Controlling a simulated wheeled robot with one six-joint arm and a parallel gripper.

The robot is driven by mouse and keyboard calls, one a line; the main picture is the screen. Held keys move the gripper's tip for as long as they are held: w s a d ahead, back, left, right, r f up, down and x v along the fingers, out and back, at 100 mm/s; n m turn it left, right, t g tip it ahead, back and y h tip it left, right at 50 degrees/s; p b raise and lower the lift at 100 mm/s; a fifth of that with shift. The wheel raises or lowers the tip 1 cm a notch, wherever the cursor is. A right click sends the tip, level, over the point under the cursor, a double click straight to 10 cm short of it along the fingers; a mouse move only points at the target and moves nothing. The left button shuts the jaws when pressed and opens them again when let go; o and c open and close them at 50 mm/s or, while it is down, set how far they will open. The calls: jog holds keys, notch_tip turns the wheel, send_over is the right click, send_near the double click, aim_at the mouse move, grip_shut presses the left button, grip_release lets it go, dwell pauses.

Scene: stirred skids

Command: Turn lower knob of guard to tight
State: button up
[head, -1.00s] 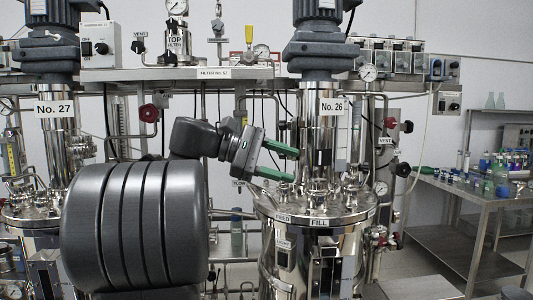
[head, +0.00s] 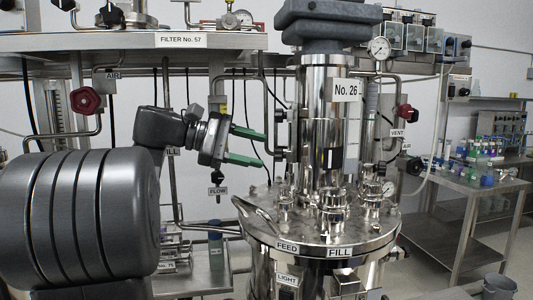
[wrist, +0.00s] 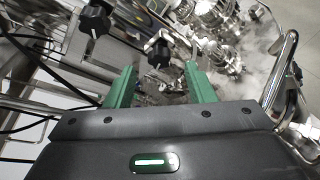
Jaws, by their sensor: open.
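My gripper (head: 264,151) is open and empty, its two green fingers pointing right toward the left side of the steel column of vessel No. 26 (head: 312,115). Small dark knob-like parts show at the column's left side, an upper one (head: 280,117) and a lower one (head: 291,157). The fingertips look a little short of them. In the wrist view, one black knob (wrist: 158,50) lies ahead, between the open fingers and beyond their tips. Another black knob (wrist: 95,20) is farther up and left. Which of these is the lower knob, and the guard's own outline, I cannot tell clearly.
The vessel lid (head: 265,232) with fittings and a bent handle (head: 250,208) lies below my gripper. A FLOW valve (head: 217,178) hangs just below and behind it. A red handwheel (head: 87,100) is at left. A bench with bottles (head: 470,185) stands at right.

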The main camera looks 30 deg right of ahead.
aim_at(275, 154)
jog(key=shift+x, duration=2)
jog(key=shift+w, duration=0.1)
jog(key=c, duration=1)
jog(key=shift+o, duration=0.2)
jog(key=shift+f, duration=0.1)
